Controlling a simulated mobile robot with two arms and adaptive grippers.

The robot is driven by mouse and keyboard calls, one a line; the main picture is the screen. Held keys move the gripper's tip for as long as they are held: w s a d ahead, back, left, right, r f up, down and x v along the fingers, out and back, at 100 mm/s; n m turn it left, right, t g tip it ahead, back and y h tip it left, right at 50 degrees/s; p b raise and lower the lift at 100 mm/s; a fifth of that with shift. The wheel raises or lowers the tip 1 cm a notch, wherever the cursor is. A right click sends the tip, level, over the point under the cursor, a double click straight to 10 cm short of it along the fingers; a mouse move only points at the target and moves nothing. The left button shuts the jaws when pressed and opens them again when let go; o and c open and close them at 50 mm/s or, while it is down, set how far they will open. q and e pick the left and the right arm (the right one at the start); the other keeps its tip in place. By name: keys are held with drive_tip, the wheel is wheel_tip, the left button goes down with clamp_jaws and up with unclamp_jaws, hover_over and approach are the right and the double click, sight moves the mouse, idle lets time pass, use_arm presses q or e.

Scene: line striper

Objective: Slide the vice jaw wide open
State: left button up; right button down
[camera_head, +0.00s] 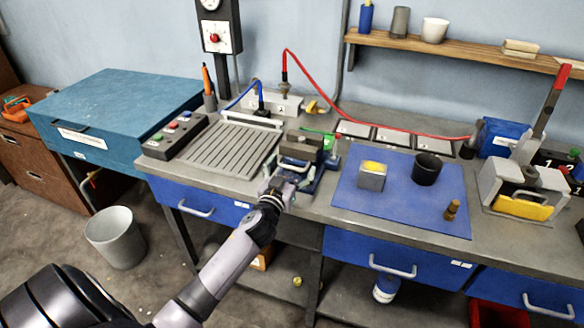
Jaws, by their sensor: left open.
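The vice (301,147) stands near the front edge of the grey workbench, a little left of the blue mat. It has a dark grey block-like jaw on top and blue parts lower down. My left gripper (279,184) is at the front of the vice, low by the bench edge, with its fingers open. The fingers overlap the vice's front end in this view, so I cannot tell whether they touch it. The vice's screw and handle are mostly hidden behind the gripper. My right gripper is not in view.
A grooved plate (226,150) lies left of the vice. The blue mat (400,209) on the right holds a yellow-topped block (372,176), a black cup (427,168) and a small brass piece (452,210). Drawer handles (393,267) stick out below the bench.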

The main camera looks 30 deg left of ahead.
use_arm(q)
drive_tip(key=c, duration=1.4)
drive_tip(key=v, duration=0.6)
drive_tip(key=shift+s+d+f+p, duration=0.1)
drive_tip(key=shift+s+f+p, duration=0.15)
drive_tip(key=shift+s+p, duration=0.1)
drive_tip(key=o, duration=1.2)
drive_tip(key=shift+o, duration=1)
drive_tip(key=shift+w+f, duration=0.1)
drive_tip(key=shift+f, duration=0.05)
drive_tip(key=v, duration=1.1)
drive_tip(key=shift+s+r, duration=0.4)
